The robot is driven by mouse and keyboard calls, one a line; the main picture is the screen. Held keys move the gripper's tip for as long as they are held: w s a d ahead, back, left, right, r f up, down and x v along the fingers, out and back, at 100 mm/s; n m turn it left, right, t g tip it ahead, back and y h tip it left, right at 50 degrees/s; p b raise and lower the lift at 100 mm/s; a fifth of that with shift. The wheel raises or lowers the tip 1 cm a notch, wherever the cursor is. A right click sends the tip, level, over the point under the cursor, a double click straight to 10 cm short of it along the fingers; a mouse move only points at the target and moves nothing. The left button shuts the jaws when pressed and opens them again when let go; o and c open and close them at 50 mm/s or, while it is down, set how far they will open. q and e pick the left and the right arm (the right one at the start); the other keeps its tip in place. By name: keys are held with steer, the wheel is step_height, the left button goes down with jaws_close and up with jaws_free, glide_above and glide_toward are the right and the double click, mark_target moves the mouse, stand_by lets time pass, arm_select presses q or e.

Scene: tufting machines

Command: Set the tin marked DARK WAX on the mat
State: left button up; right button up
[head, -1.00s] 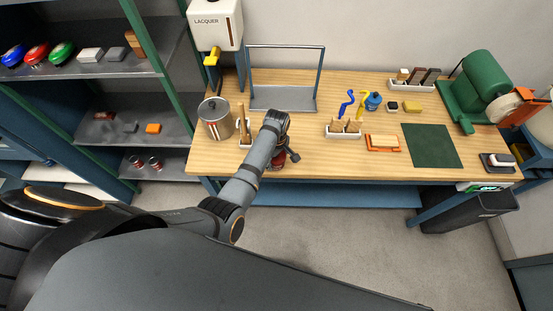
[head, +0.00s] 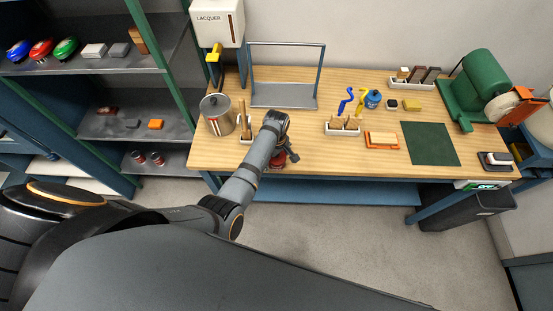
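The dark green mat (head: 430,143) lies flat and bare on the right part of the wooden bench. A small dark red object (head: 278,166), perhaps a tin, shows at the bench's front edge, mostly hidden by my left arm. My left gripper (head: 287,157) is right at it, pointing down; I cannot tell whether its fingers are around it or open. Two small dark tins with reddish parts, one (head: 138,157) and another (head: 158,158), stand on the low shelf at left. No DARK WAX lettering is readable. My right gripper is out of view.
A metal can (head: 217,115) and a brush holder (head: 245,130) stand left of my arm. A metal frame (head: 284,95), a white block holder (head: 342,129), an orange tray (head: 381,141) and a green machine (head: 481,88) are on the bench.

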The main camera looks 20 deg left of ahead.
arm_select(q)
steer(key=shift+s+d+r, duration=0.1)
steer(key=shift+r, duration=0.2)
step_height(320, 180, up, 7)
steer(key=shift+r, duration=0.1)
steer(key=shift+c, duration=0.4)
